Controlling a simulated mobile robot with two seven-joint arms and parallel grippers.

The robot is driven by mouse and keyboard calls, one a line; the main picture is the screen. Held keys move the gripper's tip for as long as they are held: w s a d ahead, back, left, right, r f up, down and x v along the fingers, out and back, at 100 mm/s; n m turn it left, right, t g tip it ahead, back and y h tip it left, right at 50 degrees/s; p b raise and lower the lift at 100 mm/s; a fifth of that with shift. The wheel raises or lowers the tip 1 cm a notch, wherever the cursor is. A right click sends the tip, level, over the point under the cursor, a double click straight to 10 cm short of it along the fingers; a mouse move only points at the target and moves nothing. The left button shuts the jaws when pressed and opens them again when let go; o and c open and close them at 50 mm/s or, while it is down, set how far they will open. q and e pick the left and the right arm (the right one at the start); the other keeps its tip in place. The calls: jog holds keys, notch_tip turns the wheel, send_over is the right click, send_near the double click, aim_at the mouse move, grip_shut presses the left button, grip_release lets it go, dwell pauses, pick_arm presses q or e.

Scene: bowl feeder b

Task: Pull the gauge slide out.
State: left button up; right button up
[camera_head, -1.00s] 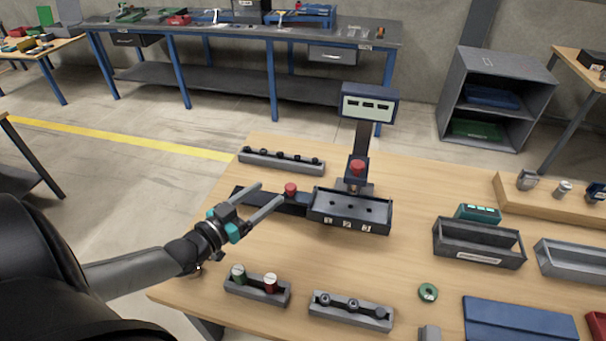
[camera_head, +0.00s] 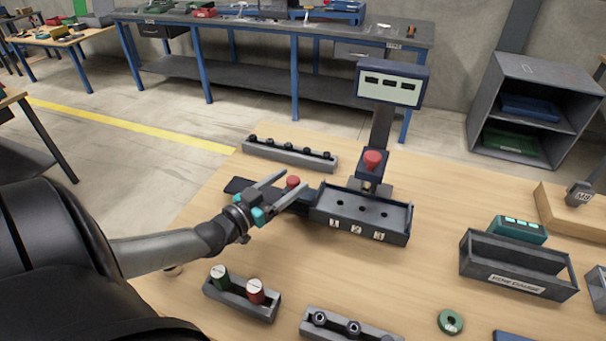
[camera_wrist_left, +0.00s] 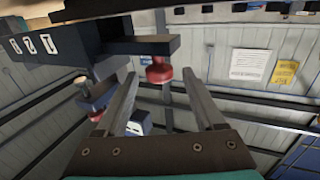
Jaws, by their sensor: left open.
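The gauge slide (camera_head: 238,185) is a dark flat bar with a red knob (camera_head: 292,181), sticking out to the left of the dark fixture marked 1, 2, 3 (camera_head: 362,214). My left gripper (camera_head: 295,191) is open, with its fingertips close to the knob. In the left wrist view, the red knob (camera_wrist_left: 158,72) appears between and just beyond the two fingers (camera_wrist_left: 160,90), under the slide bar (camera_wrist_left: 135,46). Contact with the knob cannot be told. Part of the slide is hidden behind my gripper. My right gripper is not in view.
A post with a display (camera_head: 392,84) and a red plunger (camera_head: 373,159) stands behind the fixture. A rack of dark pegs (camera_head: 290,153) lies behind the slide. A holder with green and red cylinders (camera_head: 240,297) is in front. Table is bare between them.

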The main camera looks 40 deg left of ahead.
pick_arm(q)
jog(key=shift+w+d+b, duration=0.15)
jog(key=shift+w+b, duration=0.1)
jog(key=shift+w, duration=1)
jog(key=shift+w+d+b, duration=0.1)
jog(key=shift+w+b, duration=0.1)
jog(key=shift+w, duration=1)
grip_shut()
